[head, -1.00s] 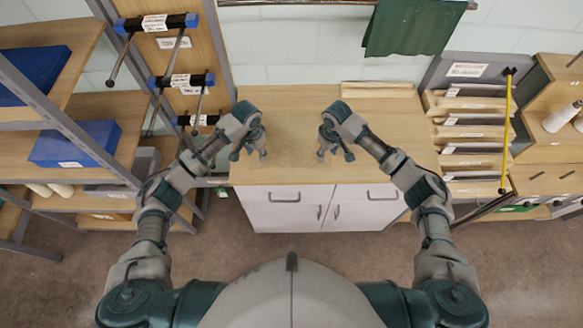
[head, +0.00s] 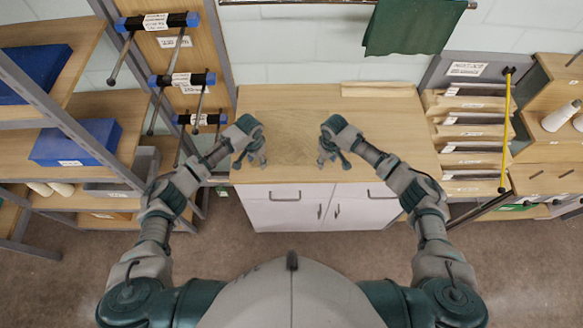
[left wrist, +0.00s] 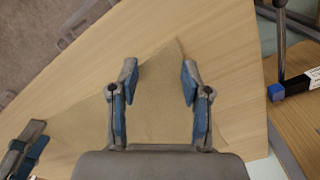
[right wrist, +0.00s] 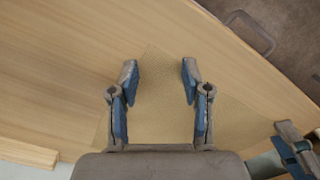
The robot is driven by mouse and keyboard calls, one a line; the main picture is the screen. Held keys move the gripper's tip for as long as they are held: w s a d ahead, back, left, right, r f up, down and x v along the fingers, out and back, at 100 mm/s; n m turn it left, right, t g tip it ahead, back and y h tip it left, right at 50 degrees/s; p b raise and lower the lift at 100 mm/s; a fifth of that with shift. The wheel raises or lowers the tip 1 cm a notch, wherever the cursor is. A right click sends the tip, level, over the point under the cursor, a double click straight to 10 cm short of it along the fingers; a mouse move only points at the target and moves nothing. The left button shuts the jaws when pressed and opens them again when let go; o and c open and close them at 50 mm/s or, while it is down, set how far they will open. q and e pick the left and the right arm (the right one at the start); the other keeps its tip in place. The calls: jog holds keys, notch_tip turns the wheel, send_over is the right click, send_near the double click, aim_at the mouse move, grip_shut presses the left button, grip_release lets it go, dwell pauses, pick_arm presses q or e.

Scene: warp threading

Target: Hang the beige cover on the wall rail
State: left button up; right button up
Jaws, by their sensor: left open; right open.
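The beige cover (head: 290,143) lies flat on the wooden worktop, close to it in colour. It shows between the fingers in the left wrist view (left wrist: 155,85) and the right wrist view (right wrist: 155,100). My left gripper (head: 250,161) is open over the cover's left part, pointing down. My right gripper (head: 333,161) is open over its right part. Neither has cloth between its fingers; whether the tips touch it I cannot tell. The wall rail (head: 300,2) runs along the top edge of the head view, with a green cloth (head: 412,28) hanging at its right.
The worktop (head: 400,130) tops a white cabinet (head: 290,213). A thin wooden strip (head: 378,89) lies at its back right. Shelves with blue boxes (head: 78,143) stand left, beside a panel with blue-ended bars (head: 182,79). Stacked trays (head: 472,132) and a yellow rod (head: 507,130) stand right.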

pick_arm(q)
jog(key=shift+f, duration=0.1)
pick_arm(e)
jog(key=shift+a, duration=0.1)
pick_arm(q)
jog(key=shift+a+f, duration=0.1)
jog(key=shift+f, duration=0.05)
pick_arm(e)
jog(key=shift+f, duration=0.2)
pick_arm(q)
jog(key=shift+s+a, duration=0.1)
jog(key=c, duration=0.8)
pick_arm(e)
jog(key=shift+s+a, duration=0.1)
jog(key=c, duration=0.8)
pick_arm(q)
grip_shut()
pick_arm(e)
grip_shut()
jog(key=shift+s+f, duration=0.1)
jog(key=shift+f, duration=0.05)
